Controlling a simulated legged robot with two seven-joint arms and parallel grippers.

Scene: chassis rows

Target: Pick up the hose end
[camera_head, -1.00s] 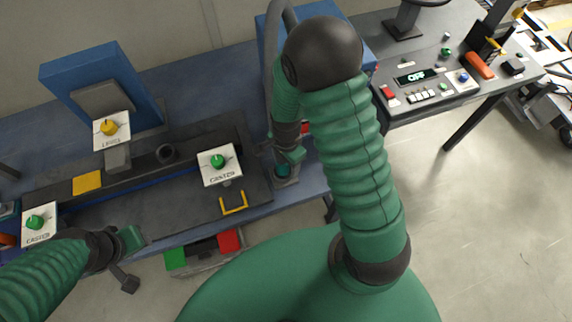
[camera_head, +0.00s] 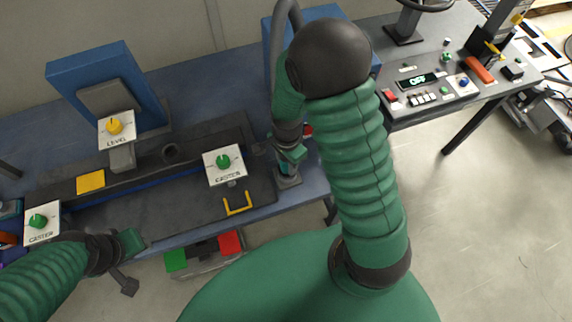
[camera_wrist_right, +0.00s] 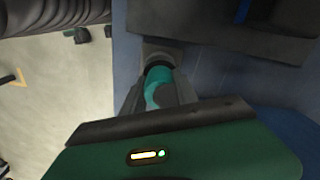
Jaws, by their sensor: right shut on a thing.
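The hose end is a teal, rounded piece (camera_wrist_right: 158,84) between the fingers of my right gripper (camera_wrist_right: 160,100) in the right wrist view. A grey fitting (camera_wrist_right: 162,54) sits at its far side. In the head view my right gripper (camera_head: 287,166) points down at the front edge of the blue bench, and a bit of teal (camera_head: 283,168) shows beside it. My right gripper is shut on the hose end. My right arm and hand hide much of it. My left gripper (camera_head: 132,262) hangs at lower left, over the bench's front edge; its finger gap is unclear.
The blue bench (camera_head: 200,75) carries white-plated knobs, such as the caster knob (camera_head: 223,162), and a yellow handle (camera_head: 238,205). A control desk (camera_head: 440,60) with a display stands at right. Red and green pedals (camera_head: 230,242) lie below.

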